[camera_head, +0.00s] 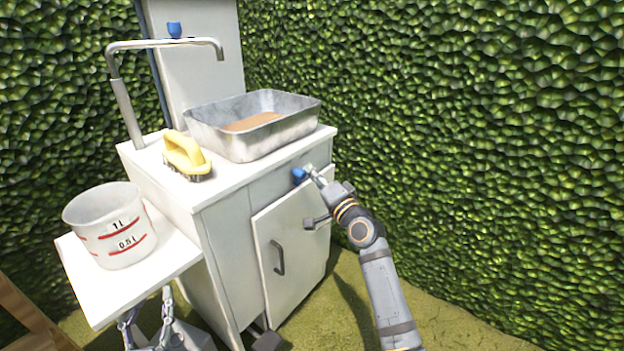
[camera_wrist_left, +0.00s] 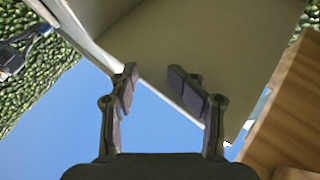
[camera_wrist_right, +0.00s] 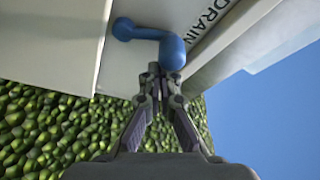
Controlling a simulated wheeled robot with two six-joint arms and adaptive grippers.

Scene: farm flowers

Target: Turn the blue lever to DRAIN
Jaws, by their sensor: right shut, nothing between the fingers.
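The blue lever (camera_head: 299,175) is on the right side of the white cabinet's front, below the counter edge. In the right wrist view the lever (camera_wrist_right: 172,52) runs sideways from its round pivot to a thick knob end near the printed word DRAIN, whose first letter is partly cut. My right gripper (camera_head: 312,171) is shut and empty, its tips at the knob end; whether they touch it I cannot tell. My left gripper (camera_wrist_left: 152,77) is open and empty under a pale panel; in the head view it is low at the left, mostly hidden below the side shelf.
A metal basin (camera_head: 290,122) with brown contents and a yellow brush (camera_head: 184,152) stand on the counter beside the tap (camera_head: 122,100). A white measuring bucket (camera_head: 112,225) sits on the side shelf. A hedge (camera_head: 470,110) closes in behind. Wood (camera_wrist_left: 285,105) is near my left gripper.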

